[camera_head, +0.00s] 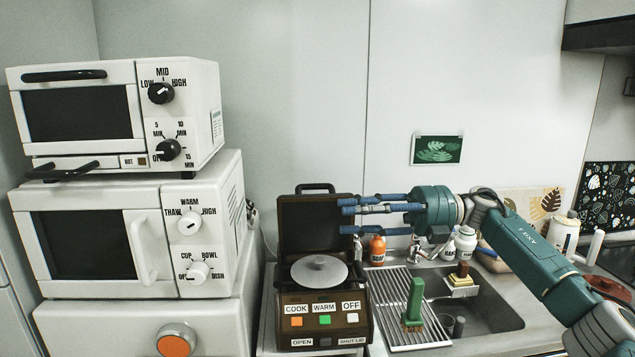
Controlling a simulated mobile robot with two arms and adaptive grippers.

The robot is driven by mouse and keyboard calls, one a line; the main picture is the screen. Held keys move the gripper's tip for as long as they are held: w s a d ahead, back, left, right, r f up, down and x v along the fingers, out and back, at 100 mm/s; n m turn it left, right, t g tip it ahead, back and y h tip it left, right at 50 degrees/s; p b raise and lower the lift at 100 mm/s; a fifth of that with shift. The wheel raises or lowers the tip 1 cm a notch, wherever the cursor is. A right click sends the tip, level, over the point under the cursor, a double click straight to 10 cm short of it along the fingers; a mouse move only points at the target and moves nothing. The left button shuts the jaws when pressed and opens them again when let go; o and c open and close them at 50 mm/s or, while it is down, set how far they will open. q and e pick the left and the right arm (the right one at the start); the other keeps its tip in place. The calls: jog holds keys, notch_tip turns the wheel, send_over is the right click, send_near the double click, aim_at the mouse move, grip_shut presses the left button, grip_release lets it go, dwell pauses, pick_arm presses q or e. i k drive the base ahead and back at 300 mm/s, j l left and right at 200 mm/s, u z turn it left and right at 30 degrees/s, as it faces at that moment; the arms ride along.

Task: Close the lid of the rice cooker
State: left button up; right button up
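The rice cooker (322,338) is a dark brown box on the counter, with COOK, WARM and OFF buttons and OPEN and SHUT LID labels on its front. Its lid (305,228) stands upright and open at the back, with a handle on top. A round pale grey disc with a small knob (319,270) shows in the cooker's opening. My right gripper (344,215) reaches in from the right with its blue fingers spread and empty. The fingertips overlap the lid's right edge in the picture; I cannot tell whether they touch it. My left gripper is not in view.
A microwave (90,240) with a toaster oven (85,110) on top stands left of the cooker. Right of it are a drying rack (398,283) with a green brush (413,300), a sink (490,310), an orange soap bottle (377,250) and white bottles (465,243).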

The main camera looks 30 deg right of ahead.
aim_at(307, 224)
jog(key=i+l, duration=1.2)
